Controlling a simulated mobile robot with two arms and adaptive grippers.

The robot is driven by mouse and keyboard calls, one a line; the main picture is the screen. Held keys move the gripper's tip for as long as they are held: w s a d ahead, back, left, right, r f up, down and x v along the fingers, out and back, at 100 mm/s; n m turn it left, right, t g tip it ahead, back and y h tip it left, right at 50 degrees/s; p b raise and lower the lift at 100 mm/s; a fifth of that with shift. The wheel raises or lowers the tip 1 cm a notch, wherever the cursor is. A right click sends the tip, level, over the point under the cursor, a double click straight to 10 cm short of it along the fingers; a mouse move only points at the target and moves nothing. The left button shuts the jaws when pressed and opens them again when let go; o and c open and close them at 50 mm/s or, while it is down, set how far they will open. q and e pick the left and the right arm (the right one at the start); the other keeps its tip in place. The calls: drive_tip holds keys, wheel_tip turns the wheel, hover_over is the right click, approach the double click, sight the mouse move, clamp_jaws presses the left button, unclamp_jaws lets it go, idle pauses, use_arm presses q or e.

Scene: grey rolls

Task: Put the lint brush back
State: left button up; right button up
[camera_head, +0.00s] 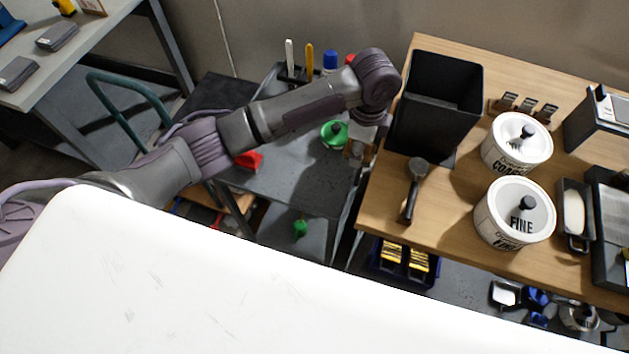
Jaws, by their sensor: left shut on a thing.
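My left arm reaches in from the left over the grey cart, and its gripper (358,146) points down by the left edge of the wooden table. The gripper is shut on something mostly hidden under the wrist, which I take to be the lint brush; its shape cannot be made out. A dark-handled tool with a rounded head (416,178) lies on the wooden table (450,215), just right of the gripper and apart from it. I cannot tell exactly what this tool is. My right gripper is not in view.
A tall black open bin (434,110) stands right of my wrist. Two white lidded canisters (514,214), a black tray with a white item (573,213) and a small rack (525,105) stand further right. The cart (300,178) holds a green item (334,134) and bottles.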

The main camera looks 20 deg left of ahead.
use_arm(q)
drive_tip(key=p, duration=0.2)
hover_over(314, 186)
wheel_tip(314, 186, down, 6)
drive_tip(key=shift+w+d+r, duration=0.1)
drive_tip(key=shift+r, duration=0.1)
drive_tip(key=shift+f, duration=0.2)
wheel_tip(314, 186, down, 3)
drive_tip(key=shift+f, duration=0.4)
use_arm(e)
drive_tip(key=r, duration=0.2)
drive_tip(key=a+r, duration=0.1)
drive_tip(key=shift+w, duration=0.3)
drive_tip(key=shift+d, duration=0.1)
use_arm(q)
drive_tip(key=shift+f, duration=0.15)
drive_tip(key=o, duration=1.1)
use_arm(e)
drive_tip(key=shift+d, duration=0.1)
